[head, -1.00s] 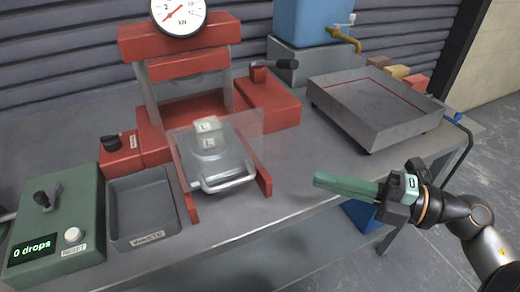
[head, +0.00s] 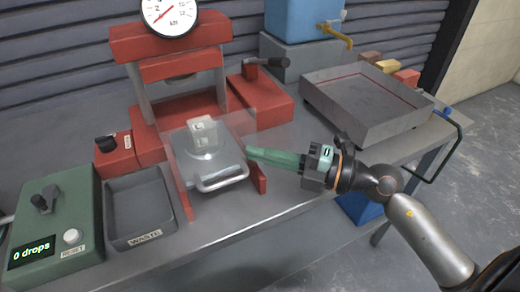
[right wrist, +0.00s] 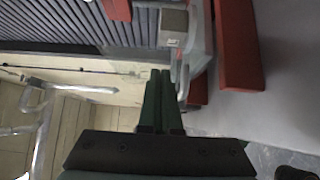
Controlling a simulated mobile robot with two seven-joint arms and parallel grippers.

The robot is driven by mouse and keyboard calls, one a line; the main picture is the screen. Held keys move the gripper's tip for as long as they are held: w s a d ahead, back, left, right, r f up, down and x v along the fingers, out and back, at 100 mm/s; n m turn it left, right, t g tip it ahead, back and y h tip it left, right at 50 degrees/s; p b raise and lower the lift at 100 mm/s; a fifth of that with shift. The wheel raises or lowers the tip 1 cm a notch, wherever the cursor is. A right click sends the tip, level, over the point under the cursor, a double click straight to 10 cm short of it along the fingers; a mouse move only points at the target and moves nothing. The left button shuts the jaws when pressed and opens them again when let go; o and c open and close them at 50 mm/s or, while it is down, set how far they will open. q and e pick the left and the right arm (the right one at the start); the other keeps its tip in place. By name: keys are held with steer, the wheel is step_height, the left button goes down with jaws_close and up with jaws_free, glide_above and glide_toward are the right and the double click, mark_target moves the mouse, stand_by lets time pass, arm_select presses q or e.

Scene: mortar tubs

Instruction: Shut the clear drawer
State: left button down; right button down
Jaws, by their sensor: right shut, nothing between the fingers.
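The clear drawer (head: 222,182) stands pulled out from the red press (head: 180,105), between two red side rails. It has see-through walls and a silver bar handle at its front. A pale cube (head: 203,132) sits on a round plate inside it. My right gripper (head: 250,154), with long green fingers, is shut and empty. Its tips are just right of the drawer's front, by the right rail; I cannot tell whether they touch. In the right wrist view the shut fingertips (right wrist: 160,75) point toward the handle area. My left gripper is not in view.
A grey waste bin (head: 140,240) and a green drop counter reading 0 drops (head: 50,230) stand at the left. A grey tray (head: 370,125) stands at the back right. A red block with a lever (head: 262,100) is right of the press. The bench front edge runs below the drawer.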

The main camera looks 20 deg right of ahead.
steer(key=shift+w, duration=0.4)
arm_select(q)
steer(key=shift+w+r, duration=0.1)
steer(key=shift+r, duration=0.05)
